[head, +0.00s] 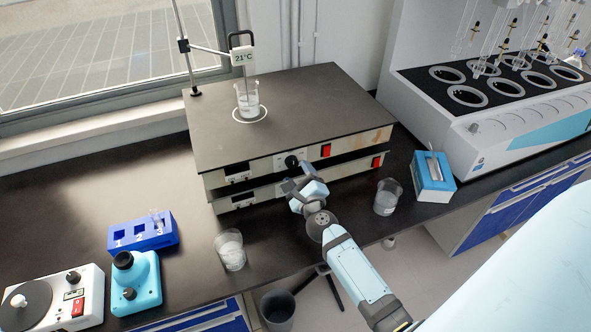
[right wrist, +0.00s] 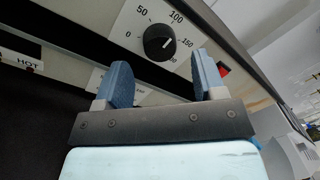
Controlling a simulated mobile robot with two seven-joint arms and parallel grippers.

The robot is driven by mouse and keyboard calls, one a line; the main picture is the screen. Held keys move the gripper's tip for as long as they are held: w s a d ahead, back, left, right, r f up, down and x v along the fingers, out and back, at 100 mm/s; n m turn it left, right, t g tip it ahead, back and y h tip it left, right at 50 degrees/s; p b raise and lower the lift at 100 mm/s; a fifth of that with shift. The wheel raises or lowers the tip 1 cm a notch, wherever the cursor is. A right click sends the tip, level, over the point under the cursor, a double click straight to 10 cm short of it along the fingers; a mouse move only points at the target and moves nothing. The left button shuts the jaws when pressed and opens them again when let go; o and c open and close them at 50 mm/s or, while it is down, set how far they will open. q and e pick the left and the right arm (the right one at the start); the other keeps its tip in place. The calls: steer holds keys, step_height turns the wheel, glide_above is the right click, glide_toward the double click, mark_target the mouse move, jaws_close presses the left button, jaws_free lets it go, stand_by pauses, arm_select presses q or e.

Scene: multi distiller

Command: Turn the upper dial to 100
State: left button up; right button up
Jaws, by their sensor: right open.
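The upper dial (head: 291,161) is a black round knob on the front of the upper hot plate (head: 270,112). In the right wrist view the upper dial (right wrist: 159,42) shows labels 0, 50, 100 and 150 around it, with a further number partly hidden. A pale mark on the knob seems to point to the right, near 150. My right gripper (head: 307,186) is open and empty in front of the hot plates. In the right wrist view its blue fingers (right wrist: 162,72) are apart, below the dial and not touching it. My left gripper is not in view.
A beaker (head: 248,101) stands on the upper plate under a 21°C probe. A lower hot plate (head: 236,200) sits beneath. Beakers stand on the bench left (head: 230,250) and right (head: 386,197) of my right arm. A blue box (head: 433,178) is further right.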

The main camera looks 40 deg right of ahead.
steer(key=b+v, duration=0.2)
steer(key=v, duration=0.9)
